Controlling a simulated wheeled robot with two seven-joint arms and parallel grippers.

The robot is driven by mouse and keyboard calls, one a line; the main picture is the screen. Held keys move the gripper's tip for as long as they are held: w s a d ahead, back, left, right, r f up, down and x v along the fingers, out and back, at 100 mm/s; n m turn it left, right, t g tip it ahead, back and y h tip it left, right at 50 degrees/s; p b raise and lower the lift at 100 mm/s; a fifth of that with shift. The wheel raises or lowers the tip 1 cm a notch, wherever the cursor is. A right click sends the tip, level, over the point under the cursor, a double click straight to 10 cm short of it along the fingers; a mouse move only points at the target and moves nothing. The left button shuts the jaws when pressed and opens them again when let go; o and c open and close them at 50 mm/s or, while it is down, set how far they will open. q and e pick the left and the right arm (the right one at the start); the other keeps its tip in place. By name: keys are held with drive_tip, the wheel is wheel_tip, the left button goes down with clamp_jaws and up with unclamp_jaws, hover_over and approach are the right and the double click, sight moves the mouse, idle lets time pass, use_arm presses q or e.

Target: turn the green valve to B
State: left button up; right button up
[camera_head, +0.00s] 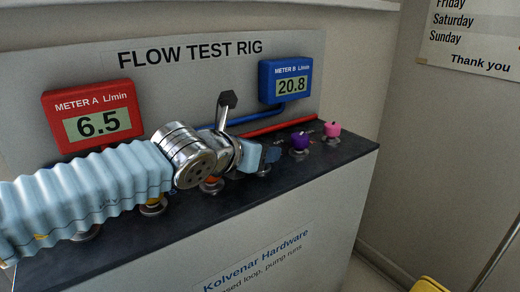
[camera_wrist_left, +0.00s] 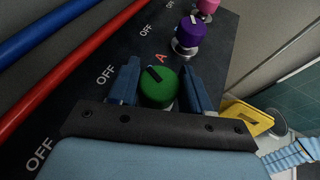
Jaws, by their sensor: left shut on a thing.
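The green valve (camera_wrist_left: 158,88) is a round knob with a black pointer mark on top, in the left wrist view. The mark points to the upper left, between an "OFF" label and a red "A". No B label shows beside it. My left gripper (camera_wrist_left: 160,72) has its blue fingers on either side of the knob and is shut on it. In the head view my left gripper (camera_head: 268,158) is low over the rig's dark top, and the green valve is hidden behind it. Meter A (camera_head: 95,118) reads 6.5 and meter B (camera_head: 287,82) reads 20.8.
A purple valve (camera_head: 299,141) and a pink valve (camera_head: 332,129) stand to the right along the top. Other valves are partly covered by my arm. Red (camera_head: 280,124) and blue (camera_head: 250,117) pipes run behind. A yellow object (camera_head: 428,285) is low at the right.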

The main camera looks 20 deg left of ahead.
use_arm(q)
drive_tip(key=o, duration=1)
drive_tip(key=shift+c, duration=0.2)
drive_tip(key=v, duration=1.4)
drive_tip(key=shift+f, duration=0.1)
